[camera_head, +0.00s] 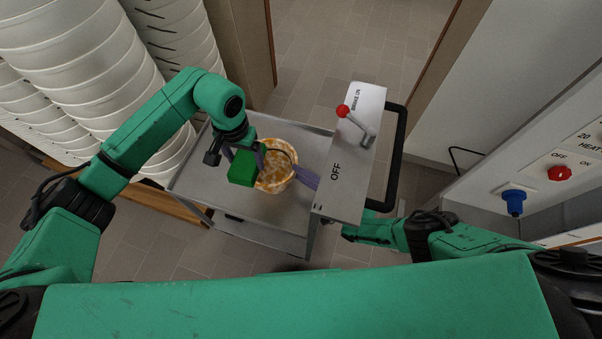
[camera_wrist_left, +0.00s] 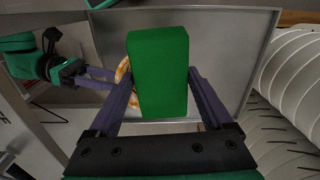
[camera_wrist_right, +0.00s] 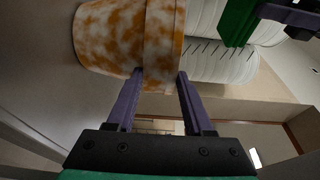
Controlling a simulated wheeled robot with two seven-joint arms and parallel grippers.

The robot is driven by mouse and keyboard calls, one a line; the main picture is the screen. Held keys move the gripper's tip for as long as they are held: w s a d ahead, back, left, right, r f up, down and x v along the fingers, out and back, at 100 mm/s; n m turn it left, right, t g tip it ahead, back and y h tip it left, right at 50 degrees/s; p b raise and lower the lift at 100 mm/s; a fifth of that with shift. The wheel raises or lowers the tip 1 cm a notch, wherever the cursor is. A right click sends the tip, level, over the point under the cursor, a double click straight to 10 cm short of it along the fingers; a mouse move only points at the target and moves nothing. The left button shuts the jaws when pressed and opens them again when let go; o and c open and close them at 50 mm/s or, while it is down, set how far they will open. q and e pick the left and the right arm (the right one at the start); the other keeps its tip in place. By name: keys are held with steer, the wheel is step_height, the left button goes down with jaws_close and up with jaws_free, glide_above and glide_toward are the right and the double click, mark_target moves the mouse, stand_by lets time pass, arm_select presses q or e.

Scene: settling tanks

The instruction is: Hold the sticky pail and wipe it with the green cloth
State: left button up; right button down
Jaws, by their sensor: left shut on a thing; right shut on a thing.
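The sticky pail (camera_head: 280,170), white with orange-brown smears, shows open end up over the cart in the head view. My right gripper (camera_head: 305,178) is shut on its rim side; the right wrist view shows the pail (camera_wrist_right: 115,35) with its rim band between the fingers (camera_wrist_right: 161,75). My left gripper (camera_head: 246,153) is shut on the green cloth (camera_head: 242,169), a thick block shape. In the left wrist view the cloth (camera_wrist_left: 158,72) hides most of the pail (camera_wrist_left: 125,70). In the right wrist view a gap separates the cloth (camera_wrist_right: 238,18) from the pail.
The grey metal cart (camera_head: 205,180) lies under the pail, its visible top otherwise bare. A panel marked OFF (camera_head: 345,170) with a red-knobbed lever (camera_head: 343,111) and a black handle (camera_head: 396,160) stands at its right. White ribbed tanks (camera_head: 75,60) stand left. A wall panel with knobs (camera_head: 559,173) is right.

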mark_target(252, 165)
arm_select(q)
steer(key=o, duration=0.8)
steer(key=c, duration=0.8)
steer(key=f, duration=0.1)
steer(key=s+d+f, duration=0.1)
steer(key=f, duration=0.1)
steer(key=shift+s+d, duration=0.15)
steer(key=shift+d, duration=0.1)
steer(key=shift+f, duration=2.25)
